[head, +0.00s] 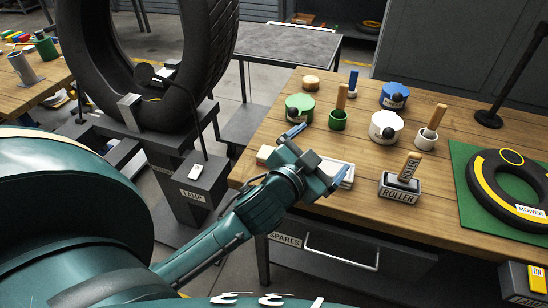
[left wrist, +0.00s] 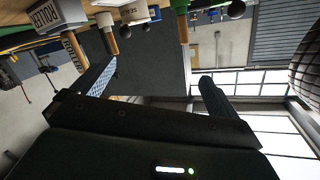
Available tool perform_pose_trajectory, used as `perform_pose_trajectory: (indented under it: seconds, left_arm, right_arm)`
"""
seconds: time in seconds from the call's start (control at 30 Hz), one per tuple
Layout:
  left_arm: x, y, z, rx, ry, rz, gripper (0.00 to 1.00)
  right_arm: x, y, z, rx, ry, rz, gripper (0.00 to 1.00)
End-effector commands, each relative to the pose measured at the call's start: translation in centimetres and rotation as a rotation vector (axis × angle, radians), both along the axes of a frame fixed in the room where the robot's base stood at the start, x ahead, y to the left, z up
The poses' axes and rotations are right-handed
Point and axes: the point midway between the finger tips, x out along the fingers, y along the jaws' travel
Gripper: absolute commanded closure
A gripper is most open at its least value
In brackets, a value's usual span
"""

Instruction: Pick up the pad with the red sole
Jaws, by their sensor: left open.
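My left gripper (head: 311,157) is open and empty, over the near left edge of the wooden workbench. Its two fingers also show in the left wrist view (left wrist: 155,88) with nothing between them. A small pale block with a reddish tint (head: 264,153) lies on the bench just left of the gripper; I cannot tell whether it is a pad with a red sole. A white tray or box (head: 346,178) lies behind and right of the gripper, partly hidden by it. No pad with a red sole shows clearly. My right gripper is not in view.
Green (head: 299,107), blue (head: 393,95) and white (head: 384,126) pots stand on the bench (head: 290,205) with brushes in cups. The roller holder (head: 399,189) is at the front. A mower tyre (head: 487,178) lies on a green mat. A large tyre (head: 92,60) stands left.

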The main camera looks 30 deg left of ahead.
Motion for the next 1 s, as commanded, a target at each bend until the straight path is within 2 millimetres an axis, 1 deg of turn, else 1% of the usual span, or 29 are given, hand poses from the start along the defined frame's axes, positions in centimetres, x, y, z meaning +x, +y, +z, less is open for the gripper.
perform_pose_trajectory:
  seconds: [0.03, 0.07, 0.1, 0.17, 0.2, 0.27, 0.3, 0.37, 0.4, 0.47, 0.53, 0.57, 0.6, 0.67, 0.7, 0.77, 0.8, 0.87, 0.9, 1.0]
  left_arm:
    - [1.2, -1.0, 2.4, 0.036, -0.108, -0.048, 0.02]
    - [1.8, -1.7, 3.7, 0.056, -0.175, -0.081, 0.02]
    - [2.4, -2.9, 5.7, 0.09, -0.27, -0.134, 0.02]
    - [3.0, -5.1, 8.7, 0.153, -0.424, -0.239, 0.02]
    - [3.1, -6.8, 10.5, 0.206, -0.53, -0.323, 0.02]
    - [2.7, -9.6, 12.7, 0.299, -0.676, -0.471, 0.02]
    - [2.2, -11.4, 13.5, 0.367, -0.76, -0.578, 0.02]
    - [1.2, -13.7, 13.8, 0.481, -0.859, -0.745, 0.02]
    - [0.6, -14.9, 13.5, 0.564, -0.906, -0.863, 0.02]
    - [-0.1, -16.1, 12.2, 0.702, -0.944, -1.04, 0.02]
    - [-0.4, -16.1, 9.9, 0.871, -0.932, -1.249, 0.02]
    - [-0.4, -15.7, 8.7, 0.95, -0.908, -1.336, 0.02]
    - [-0.1, -14.7, 7.1, 1.052, -0.855, -1.447, 0.02]
    - [0.6, -12.2, 4.8, 1.205, -0.733, -1.602, 0.02]
    - [1.2, -9.9, 3.6, 1.3, -0.628, -1.69, 0.02]
    - [2.3, -6.0, 2.3, 1.428, -0.44, -1.796, 0.02]
    - [2.9, -3.2, 1.9, 1.497, -0.304, -1.848, 0.02]
    - [3.6, 1.0, 1.8, 1.577, -0.098, -1.899, 0.02]
    - [3.8, 3.5, 2.0, 1.613, 0.03, -1.919, 0.02]
    - [4.1, 8.6, 3.0, 1.664, 0.297, -1.932, 0.02]
  right_arm:
    - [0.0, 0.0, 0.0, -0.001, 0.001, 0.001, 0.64]
    - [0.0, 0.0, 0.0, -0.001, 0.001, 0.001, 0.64]
    - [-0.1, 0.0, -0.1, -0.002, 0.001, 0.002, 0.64]
    - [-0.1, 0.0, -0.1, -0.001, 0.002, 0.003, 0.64]
    - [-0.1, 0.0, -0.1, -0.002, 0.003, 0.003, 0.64]
    - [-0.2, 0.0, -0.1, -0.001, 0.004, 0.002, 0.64]
    - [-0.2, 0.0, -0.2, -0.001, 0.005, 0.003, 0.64]
    - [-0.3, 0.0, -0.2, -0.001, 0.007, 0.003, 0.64]
    - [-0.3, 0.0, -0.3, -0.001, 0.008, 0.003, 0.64]
    - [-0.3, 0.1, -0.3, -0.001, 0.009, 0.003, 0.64]
    - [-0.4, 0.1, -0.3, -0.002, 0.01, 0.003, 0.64]
    - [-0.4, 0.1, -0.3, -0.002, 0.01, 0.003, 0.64]
    - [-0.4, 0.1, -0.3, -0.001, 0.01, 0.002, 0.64]
    - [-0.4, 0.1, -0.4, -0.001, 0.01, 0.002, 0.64]
    - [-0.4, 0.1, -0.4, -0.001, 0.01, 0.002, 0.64]
    - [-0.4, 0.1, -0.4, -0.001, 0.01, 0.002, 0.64]
    - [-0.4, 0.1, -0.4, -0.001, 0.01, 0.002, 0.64]
    - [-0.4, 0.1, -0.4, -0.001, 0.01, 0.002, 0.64]
    - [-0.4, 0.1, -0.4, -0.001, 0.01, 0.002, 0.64]
    - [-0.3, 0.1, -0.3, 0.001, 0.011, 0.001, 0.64]
